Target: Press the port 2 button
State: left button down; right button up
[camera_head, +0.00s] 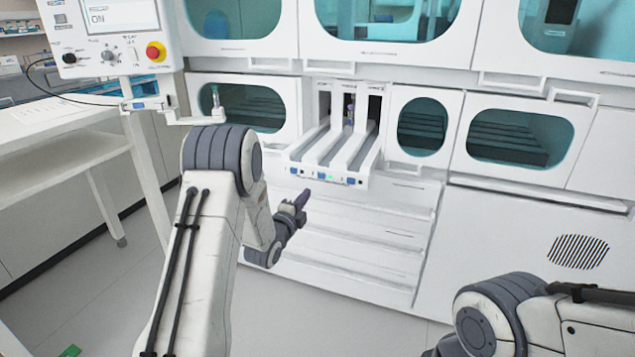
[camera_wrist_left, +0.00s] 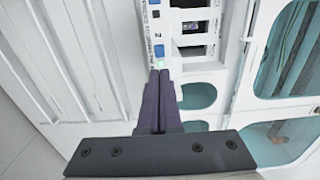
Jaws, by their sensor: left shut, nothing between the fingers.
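The three-lane tube track (camera_head: 335,146) juts from the white machine, with small blue buttons along its front edge. In the left wrist view, the blue button (camera_wrist_left: 158,50) beside the printed "2" is the port 2 button. A green light (camera_wrist_left: 160,64) glows just by it, and this light also shows on the track front in the head view (camera_head: 330,178). My left gripper (camera_head: 303,197) is shut and empty, below and in front of the track edge. Its dark fingertips (camera_wrist_left: 160,76) point at the green light; whether they touch the panel I cannot tell.
A control box (camera_head: 112,35) with a red stop knob (camera_head: 155,52) stands at upper left. A white bench (camera_head: 60,150) is at far left. My right arm shows at lower right, its gripper out of view. The floor before the machine is clear.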

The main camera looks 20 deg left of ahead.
aim_at(321, 176)
pick_arm(q)
jog(key=w, duration=1)
jog(key=shift+d, duration=0.2)
